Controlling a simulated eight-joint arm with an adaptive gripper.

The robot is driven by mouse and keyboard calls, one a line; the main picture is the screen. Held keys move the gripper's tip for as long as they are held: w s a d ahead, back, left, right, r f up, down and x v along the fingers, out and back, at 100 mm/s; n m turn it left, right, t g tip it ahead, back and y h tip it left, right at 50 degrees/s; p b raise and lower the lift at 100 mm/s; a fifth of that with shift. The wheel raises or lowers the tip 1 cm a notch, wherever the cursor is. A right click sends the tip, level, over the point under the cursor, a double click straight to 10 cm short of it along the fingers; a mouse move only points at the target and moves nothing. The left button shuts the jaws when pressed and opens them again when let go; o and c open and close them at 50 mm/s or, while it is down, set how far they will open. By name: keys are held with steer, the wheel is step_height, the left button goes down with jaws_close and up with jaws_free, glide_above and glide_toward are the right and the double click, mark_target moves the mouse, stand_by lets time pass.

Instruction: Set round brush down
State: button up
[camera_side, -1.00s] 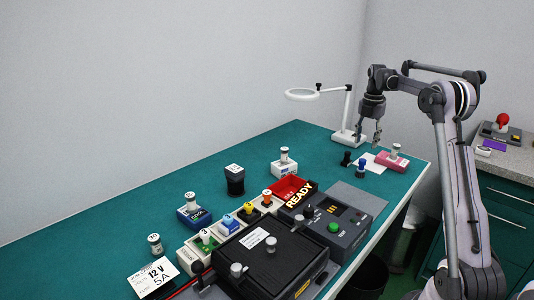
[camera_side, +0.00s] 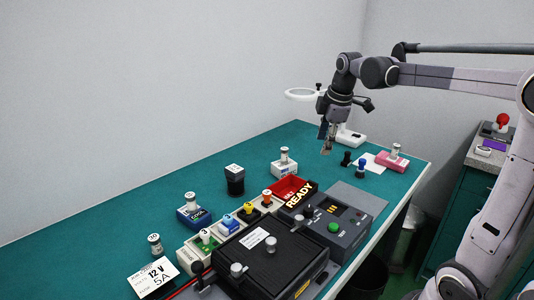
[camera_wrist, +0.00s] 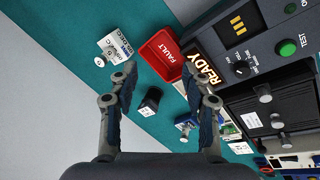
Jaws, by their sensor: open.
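My gripper (camera_side: 326,149) is open and hangs above the far part of the green bench, left of two small upright pieces. In the wrist view my gripper (camera_wrist: 165,88) has its fingers spread with nothing between them. Neither shows clearly in the wrist view.
A red FAULT bin (camera_side: 290,187) and a READY tester (camera_side: 330,220) stand mid-bench. A dark pot (camera_side: 235,180) and a white block (camera_side: 284,169) stand left of them. A pink block (camera_side: 391,161) is at the right. A magnifier lamp (camera_side: 349,136) stands behind my gripper.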

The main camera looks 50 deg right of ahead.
steer(key=s+a+f+m+t, duration=0.1)
steer(key=s+a+f+m, duration=0.1)
steer(key=a, duration=0.4)
steer(key=s+a+f+m+t+y, duration=0.1)
steer(key=s+a+f+m, duration=0.2)
steer(key=s+a+m, duration=0.1)
steer(key=s+a+f+m+t, duration=0.2)
steer(key=s+a, duration=0.3)
steer(key=a, duration=0.4)
steer(key=shift+f+m, duration=0.65)
steer(key=shift+m, duration=0.05)
